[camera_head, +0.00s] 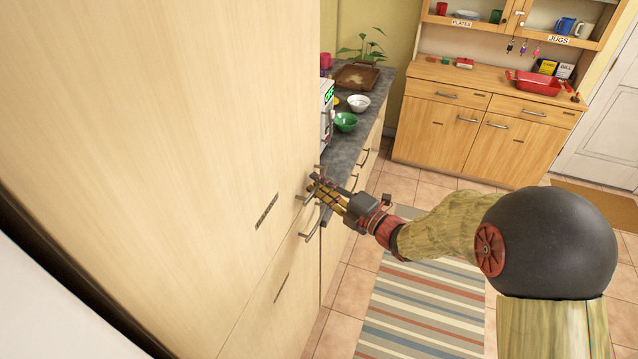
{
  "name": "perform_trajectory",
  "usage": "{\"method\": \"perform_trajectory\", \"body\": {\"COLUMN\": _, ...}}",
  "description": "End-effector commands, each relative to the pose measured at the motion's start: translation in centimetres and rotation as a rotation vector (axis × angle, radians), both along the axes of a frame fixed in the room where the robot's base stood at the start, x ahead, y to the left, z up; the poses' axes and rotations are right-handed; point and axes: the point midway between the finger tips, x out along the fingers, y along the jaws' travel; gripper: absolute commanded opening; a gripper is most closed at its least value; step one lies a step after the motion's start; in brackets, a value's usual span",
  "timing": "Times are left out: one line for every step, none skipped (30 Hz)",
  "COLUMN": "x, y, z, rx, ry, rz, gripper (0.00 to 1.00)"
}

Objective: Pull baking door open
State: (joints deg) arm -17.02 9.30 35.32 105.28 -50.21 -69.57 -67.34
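A tall pale wood cabinet fills the left side, with a large upper door (225,120) and a lower door (285,300) below it. Both look closed. Each has a small dark label, too small to read, so I cannot tell which is the baking door. The upper bar handle (304,198) and the lower bar handle (311,232) are near the doors' right edge. My gripper (316,186) is at the upper handle, its fingers overlapping it in the picture. I cannot tell whether they are around it, touching it, or closed.
A dark counter (352,138) beyond my gripper carries a green bowl (345,122), a white bowl (359,103) and a brown tray (356,77). A wooden dresser (480,125) stands at the back. The floor with a striped rug (425,305) is clear right of the cabinet.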

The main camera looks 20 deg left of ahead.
Motion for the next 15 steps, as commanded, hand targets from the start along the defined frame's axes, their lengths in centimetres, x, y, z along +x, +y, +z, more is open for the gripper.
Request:
{"method": "perform_trajectory", "body": {"x": 0.11, "y": 0.2, "z": 0.07, "rx": 0.001, "ry": 0.0, "rz": 0.0, "gripper": 0.2}}
{"method": "perform_trajectory", "body": {"x": 0.16, "y": 0.25, "z": 0.09, "rx": 0.0, "ry": -0.001, "rz": -0.001, "gripper": 0.2}}
{"method": "perform_trajectory", "body": {"x": 0.2, "y": 0.28, "z": 0.1, "rx": 0.0, "ry": -0.001, "rz": -0.001, "gripper": 0.2}}
{"method": "perform_trajectory", "body": {"x": 0.21, "y": 0.29, "z": 0.11, "rx": 0.001, "ry": -0.002, "rz": -0.001, "gripper": 0.2}}
{"method": "perform_trajectory", "body": {"x": 0.21, "y": 0.29, "z": 0.11, "rx": 0.001, "ry": -0.002, "rz": -0.001, "gripper": 0.2}}
{"method": "perform_trajectory", "body": {"x": 0.22, "y": 0.28, "z": 0.11, "rx": 0.002, "ry": -0.001, "rz": -0.001, "gripper": 0.2}}
{"method": "perform_trajectory", "body": {"x": 0.22, "y": 0.27, "z": 0.11, "rx": 0.001, "ry": 0.0, "rz": -0.001, "gripper": 0.2}}
{"method": "perform_trajectory", "body": {"x": 0.2, "y": 0.27, "z": 0.11, "rx": 0.001, "ry": 0.0, "rz": -0.001, "gripper": 0.2}}
{"method": "perform_trajectory", "body": {"x": 0.2, "y": 0.27, "z": 0.1, "rx": 0.001, "ry": 0.0, "rz": -0.001, "gripper": 0.2}}
{"method": "perform_trajectory", "body": {"x": 0.2, "y": 0.27, "z": 0.1, "rx": 0.001, "ry": 0.0, "rz": -0.001, "gripper": 0.18}}
{"method": "perform_trajectory", "body": {"x": 0.2, "y": 0.26, "z": 0.1, "rx": 0.001, "ry": 0.0, "rz": -0.001, "gripper": 0.16}}
{"method": "perform_trajectory", "body": {"x": 0.2, "y": 0.26, "z": 0.1, "rx": 0.001, "ry": 0.0, "rz": -0.001, "gripper": 0.14}}
{"method": "perform_trajectory", "body": {"x": 0.2, "y": 0.26, "z": 0.1, "rx": 0.001, "ry": 0.0, "rz": -0.001, "gripper": 0.12}}
{"method": "perform_trajectory", "body": {"x": 0.2, "y": 0.26, "z": 0.1, "rx": 0.001, "ry": 0.0, "rz": -0.001, "gripper": 0.11}}
{"method": "perform_trajectory", "body": {"x": 0.19, "y": 0.25, "z": 0.09, "rx": 0.001, "ry": 0.0, "rz": -0.001, "gripper": 0.08}}
